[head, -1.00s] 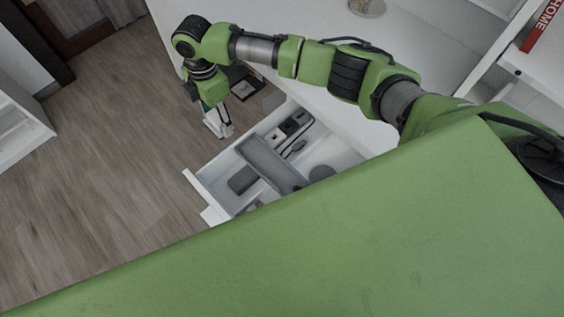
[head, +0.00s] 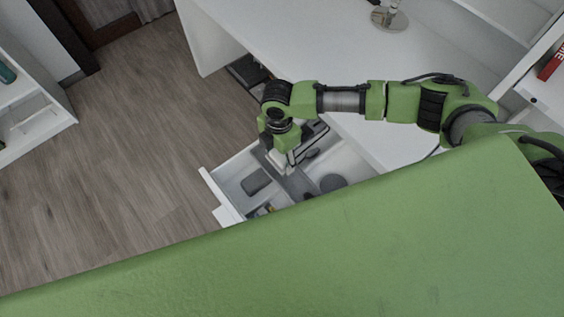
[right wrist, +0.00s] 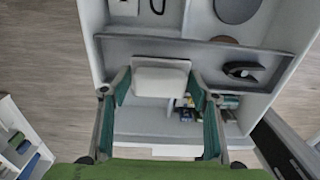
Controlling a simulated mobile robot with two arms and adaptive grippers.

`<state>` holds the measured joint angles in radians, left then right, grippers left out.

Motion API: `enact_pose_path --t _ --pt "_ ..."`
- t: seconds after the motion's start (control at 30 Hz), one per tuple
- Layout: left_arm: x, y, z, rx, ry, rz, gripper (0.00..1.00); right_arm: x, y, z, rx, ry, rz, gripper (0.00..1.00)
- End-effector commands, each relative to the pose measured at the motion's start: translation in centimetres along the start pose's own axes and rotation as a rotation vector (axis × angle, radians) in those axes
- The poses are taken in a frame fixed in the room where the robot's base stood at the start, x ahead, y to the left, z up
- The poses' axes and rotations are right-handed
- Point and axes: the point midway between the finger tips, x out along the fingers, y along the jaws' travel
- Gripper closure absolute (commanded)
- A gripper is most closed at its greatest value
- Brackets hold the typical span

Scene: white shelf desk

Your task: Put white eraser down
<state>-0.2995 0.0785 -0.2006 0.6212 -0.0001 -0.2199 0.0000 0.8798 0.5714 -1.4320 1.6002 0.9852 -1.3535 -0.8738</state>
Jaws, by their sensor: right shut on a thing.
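The white eraser (right wrist: 160,78) is a pale block with rounded edges, held between the fingertips of my right gripper (right wrist: 159,88) in the right wrist view. In the head view my right gripper (head: 284,166) points down over the open white drawer (head: 213,187). In the right wrist view the eraser overlaps the grey divider strip (right wrist: 120,46) and a pale compartment (right wrist: 140,121). I cannot tell whether it touches the drawer. My left gripper is not in view.
The drawer holds a dark grey block (head: 256,181), a round dark thing (head: 332,183) and a black curved thing (right wrist: 243,71). Several small coloured things (right wrist: 187,108) lie in one compartment. The white desk (head: 330,55) is beside the drawer. A white shelf (head: 45,110) stands far left.

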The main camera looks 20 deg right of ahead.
Motion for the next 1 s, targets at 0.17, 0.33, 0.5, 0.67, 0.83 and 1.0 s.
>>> enact_pose_path --t 0.17,0.33,0.5,0.67,0.83,1.0 --pt "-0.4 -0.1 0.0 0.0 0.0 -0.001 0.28 1.9 -1.0 0.0 0.0 0.0 -0.002 0.83" --pt "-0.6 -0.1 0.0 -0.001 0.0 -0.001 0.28 3.9 -0.9 0.0 -0.001 0.0 -0.001 0.83" --pt "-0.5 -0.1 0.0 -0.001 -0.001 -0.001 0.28 4.2 -0.9 0.0 -0.002 0.0 0.0 0.83" --pt "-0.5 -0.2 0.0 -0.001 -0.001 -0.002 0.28 4.2 -0.9 0.0 -0.001 0.0 -0.001 0.29" --pt "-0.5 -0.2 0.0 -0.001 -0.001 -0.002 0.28 4.1 -0.9 0.1 -0.001 0.0 -0.001 0.29" --pt "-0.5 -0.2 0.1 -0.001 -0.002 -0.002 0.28 3.9 -0.9 0.1 -0.001 0.0 0.0 0.29"
